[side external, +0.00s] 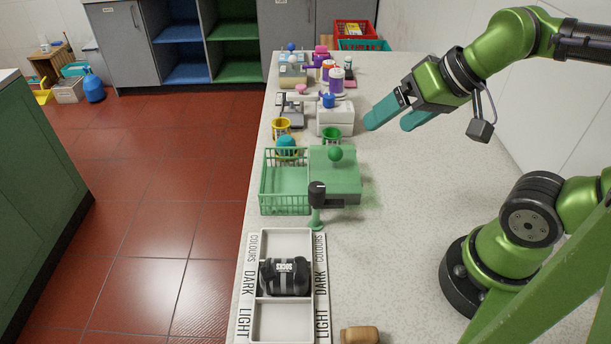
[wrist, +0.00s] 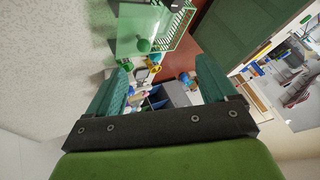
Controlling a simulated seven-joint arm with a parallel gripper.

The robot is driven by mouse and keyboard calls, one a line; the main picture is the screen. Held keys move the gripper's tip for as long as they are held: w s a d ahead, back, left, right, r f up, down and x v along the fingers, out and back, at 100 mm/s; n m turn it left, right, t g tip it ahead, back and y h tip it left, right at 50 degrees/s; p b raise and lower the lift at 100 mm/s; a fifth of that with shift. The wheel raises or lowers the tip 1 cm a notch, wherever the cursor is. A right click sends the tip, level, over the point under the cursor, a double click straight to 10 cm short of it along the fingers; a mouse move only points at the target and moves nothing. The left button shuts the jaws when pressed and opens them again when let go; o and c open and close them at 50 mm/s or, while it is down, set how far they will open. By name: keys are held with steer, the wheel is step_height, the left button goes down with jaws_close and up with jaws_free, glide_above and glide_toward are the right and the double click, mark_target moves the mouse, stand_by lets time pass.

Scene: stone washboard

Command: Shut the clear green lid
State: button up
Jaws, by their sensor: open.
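The clear green lid (side external: 347,182) is a flat panel with a round green knob (side external: 335,154) on it. It lies to the right of the green wire basket (side external: 284,208), whose top is uncovered. In the wrist view the lid (wrist: 130,22) and its knob (wrist: 143,46) show at the top, beside the basket (wrist: 181,24). My gripper (side external: 388,125) is open and empty, in the air above and to the right of the lid, apart from it. Its two teal fingers also show in the wrist view (wrist: 165,65).
A dark-topped green post (side external: 316,205) stands just in front of the lid. A labelled white tray (side external: 282,322) with a black bundle (side external: 286,277) is nearer. Yellow and green cups, a white scale (side external: 335,117) and bottles stand behind. The counter to the right (side external: 420,190) is clear.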

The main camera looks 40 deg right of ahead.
steer(key=shift+d, duration=0.1)
steer(key=shift+c, duration=1.1)
steer(key=d+f+m, duration=0.1)
steer(key=d, duration=0.1)
steer(key=w+d+f+m+g, duration=0.1)
steer(key=d+f+m+g, duration=0.1)
steer(key=d+f, duration=0.1)
steer(key=shift+w+d+m+h, duration=0.3)
steer(key=shift+w+d+m, duration=0.05)
steer(key=shift+m, duration=0.05)
steer(key=c, duration=0.7)
steer(key=d+f+m+y, duration=0.1)
steer(key=d+m, duration=0.1)
steer(key=d+f+m+g, duration=0.1)
steer(key=d+f+m, duration=0.1)
steer(key=m, duration=0.1)
steer(key=d+f+m+g+y, duration=0.1)
steer(key=d+f+m, duration=0.1)
steer(key=m, duration=0.1)
steer(key=shift+w+d+y, duration=0.15)
steer(key=shift+d+y, duration=0.15)
jaws_close()
steer(key=m+t+y, duration=0.2)
steer(key=m+y, duration=0.2)
steer(key=m, duration=0.5)
glide_above(355, 163)
steer(key=shift+f, duration=2.8)
